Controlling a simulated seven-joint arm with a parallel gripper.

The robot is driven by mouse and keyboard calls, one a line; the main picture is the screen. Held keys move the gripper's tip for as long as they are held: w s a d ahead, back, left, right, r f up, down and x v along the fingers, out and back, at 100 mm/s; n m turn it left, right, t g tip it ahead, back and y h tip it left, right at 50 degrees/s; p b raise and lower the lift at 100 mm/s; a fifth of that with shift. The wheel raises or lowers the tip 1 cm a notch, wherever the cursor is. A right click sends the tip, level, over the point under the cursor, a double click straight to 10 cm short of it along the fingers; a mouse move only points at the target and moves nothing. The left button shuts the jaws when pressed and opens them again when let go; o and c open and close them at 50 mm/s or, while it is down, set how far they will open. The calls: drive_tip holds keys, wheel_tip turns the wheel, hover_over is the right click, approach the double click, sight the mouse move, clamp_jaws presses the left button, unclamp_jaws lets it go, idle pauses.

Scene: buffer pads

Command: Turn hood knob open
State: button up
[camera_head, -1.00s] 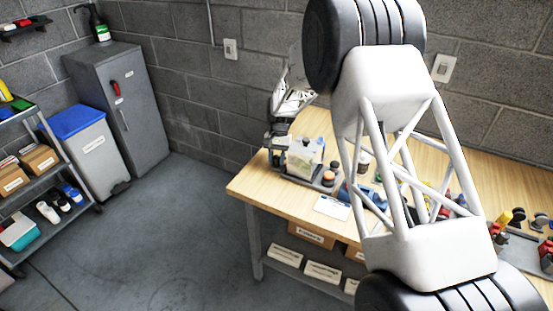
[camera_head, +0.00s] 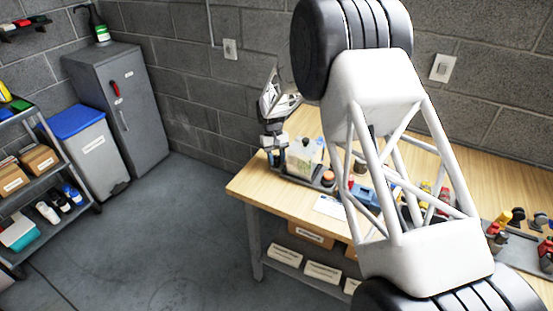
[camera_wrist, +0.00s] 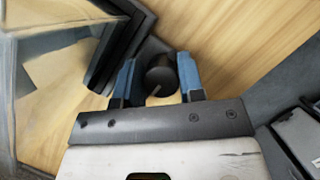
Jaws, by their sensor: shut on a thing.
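The hood knob (camera_wrist: 160,76) is a small round dark knob with a pale mark line, seen in the wrist view at the front of a dark-framed clear hood (camera_wrist: 62,60). My gripper (camera_wrist: 158,72) has its two blue-tipped fingers on either side of the knob and is shut on it. In the head view the hood (camera_head: 303,158) shows as a small clear box at the left end of the bench. My gripper (camera_head: 276,160) is at its left side there. The knob is hidden in that view.
The wooden workbench (camera_head: 252,186) holds several small items right of the hood, including an orange-topped jar (camera_head: 328,176) and a white paper (camera_head: 328,206). My arm covers much of the bench. A bin with a blue lid (camera_head: 78,121) and a grey cabinet (camera_head: 130,110) stand left.

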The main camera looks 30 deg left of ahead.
drive_tip(key=shift+a+f, duration=0.1)
drive_tip(key=shift+a, duration=0.05)
drive_tip(key=o, duration=0.9)
drive_tip(key=shift+v, duration=3.9)
